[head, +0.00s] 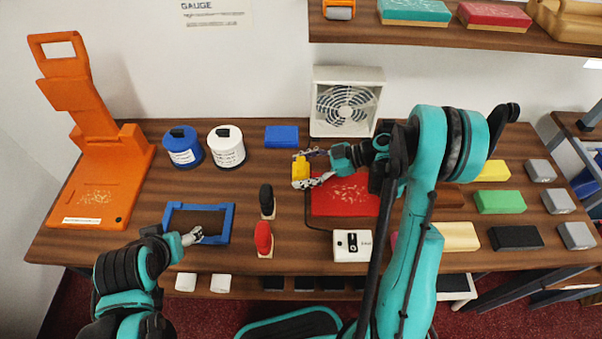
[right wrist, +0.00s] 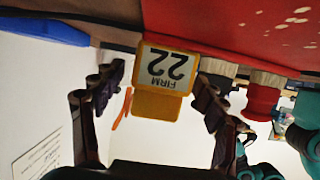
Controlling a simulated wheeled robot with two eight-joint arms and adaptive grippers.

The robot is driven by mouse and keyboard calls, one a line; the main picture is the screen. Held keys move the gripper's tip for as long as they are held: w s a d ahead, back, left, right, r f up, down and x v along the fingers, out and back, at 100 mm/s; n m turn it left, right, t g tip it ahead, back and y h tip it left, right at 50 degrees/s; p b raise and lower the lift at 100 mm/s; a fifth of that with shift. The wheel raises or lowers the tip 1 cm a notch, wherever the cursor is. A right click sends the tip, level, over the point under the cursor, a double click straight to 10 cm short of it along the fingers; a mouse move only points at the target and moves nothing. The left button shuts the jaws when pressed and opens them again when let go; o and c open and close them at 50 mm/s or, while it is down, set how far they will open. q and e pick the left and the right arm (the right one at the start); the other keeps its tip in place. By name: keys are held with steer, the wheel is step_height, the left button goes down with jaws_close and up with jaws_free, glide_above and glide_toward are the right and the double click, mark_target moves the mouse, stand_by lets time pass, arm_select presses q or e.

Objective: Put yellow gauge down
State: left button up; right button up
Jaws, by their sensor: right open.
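The yellow gauge (head: 299,169) is at the left edge of the red board (head: 345,190), near the middle of the table. In the right wrist view the gauge (right wrist: 163,75) shows its label "FIRM 22" upside down. My right gripper (head: 308,168) is open, with one finger on each side of the gauge. In the right wrist view a gap shows between each finger and the gauge. Whether the gauge rests fully on the table is hard to tell. My left gripper (head: 192,236) is at the blue frame (head: 168,219); its finger opening is unclear.
A blue block (head: 282,136) and a fan (head: 345,103) stand behind the gauge. Black (head: 267,200) and red (head: 263,237) knobbed tools stand in front left. White (head: 226,147) and blue (head: 183,148) tubs and an orange stand (head: 97,165) are further left. Colored blocks (head: 500,201) fill the right.

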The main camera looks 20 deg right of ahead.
steer(key=c, duration=1.5)
steer(key=shift+r, duration=0.15)
step_height(320, 180, up, 5)
steer(key=shift+d+f+p, duration=0.1)
steer(key=shift+f+p, duration=0.1)
steer(key=shift+p, duration=1.05)
steer(key=s+d+r+p, duration=0.3)
steer(key=s+d+r, duration=0.3)
steer(key=s+d, duration=0.2)
step_height(320, 180, up, 4)
steer(key=f+m+t+h, duration=0.1)
steer(key=m+t+h, duration=0.8)
steer(key=m, duration=0.2)
glide_above(301, 162)
steer(key=w+d, duration=0.2)
steer(key=shift+s+d+r, duration=0.15)
steer(key=shift+r, duration=0.1)
